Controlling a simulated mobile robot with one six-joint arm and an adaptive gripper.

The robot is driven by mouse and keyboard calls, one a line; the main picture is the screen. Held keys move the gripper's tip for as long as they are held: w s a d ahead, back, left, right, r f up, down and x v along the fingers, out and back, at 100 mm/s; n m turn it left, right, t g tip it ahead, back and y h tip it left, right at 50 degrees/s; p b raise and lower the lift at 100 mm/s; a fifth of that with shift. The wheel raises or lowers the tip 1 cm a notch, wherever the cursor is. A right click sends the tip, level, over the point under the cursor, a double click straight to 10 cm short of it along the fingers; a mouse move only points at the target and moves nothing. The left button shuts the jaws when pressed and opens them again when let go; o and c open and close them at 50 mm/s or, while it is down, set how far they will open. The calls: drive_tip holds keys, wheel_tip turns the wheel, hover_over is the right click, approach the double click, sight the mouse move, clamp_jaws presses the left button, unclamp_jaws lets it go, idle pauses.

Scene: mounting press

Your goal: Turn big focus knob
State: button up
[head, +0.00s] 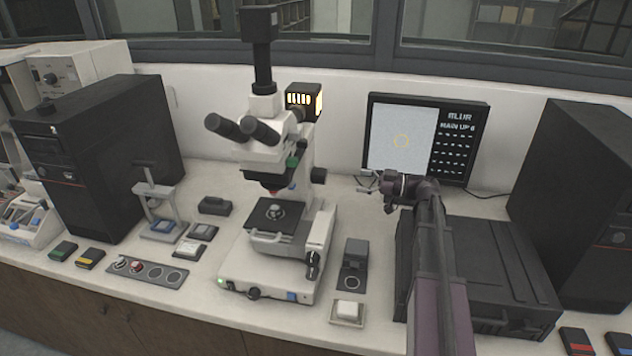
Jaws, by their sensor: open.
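The microscope (262,153) stands upright on the bench at the centre, with its eyepieces toward the left. A dark knob (312,266) sits low on its right side, and another dark knob (318,175) sits higher on the same side. I cannot tell for certain which is the big focus knob. My gripper (366,183) is open and empty, in front of the monitor. It is right of the microscope and apart from it, at about the upper knob's height in the picture.
A black case (490,262) lies beside my arm. A dark small device (354,262) and a white dish (347,312) stand right of the microscope base. Black boxes flank the bench.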

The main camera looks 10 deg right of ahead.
sight(326, 176)
drive_tip(key=shift+w+f, duration=0.1)
drive_tip(key=shift+f, duration=0.15)
drive_tip(key=shift+w+a, duration=0.1)
drive_tip(key=shift+x, duration=5.9)
drive_tip(key=c, duration=1.1)
